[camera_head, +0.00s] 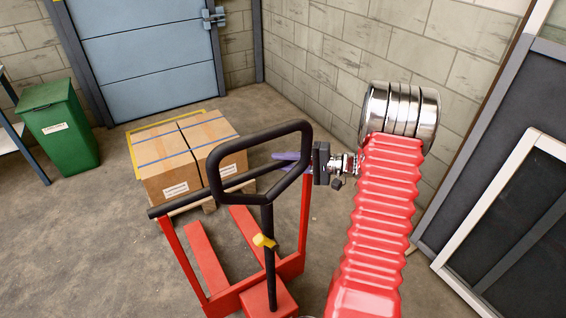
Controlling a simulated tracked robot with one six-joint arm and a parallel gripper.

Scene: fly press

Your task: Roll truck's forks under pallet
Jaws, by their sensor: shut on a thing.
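The red pallet truck (271,300) stands in the lower middle, with a black loop handle (213,178) on an upright black shaft. Its two red forks (207,258) point away from me toward the pallet. The wooden pallet (209,206) bears two cardboard boxes (168,180) and is mostly hidden by them and the handle. The right fork's tip shows close to the pallet's near edge; I cannot tell whether it is under. My gripper (303,163) is shut on the right side of the loop handle, its purple finger partly hidden behind the bar.
A green bin (58,125) stands at the left beside a bench. A blue door (145,50) is behind the pallet, and yellow edging (131,150) borders the pallet's left and far sides. A white-framed dark panel (520,225) stands at right. Floor left of the truck is clear.

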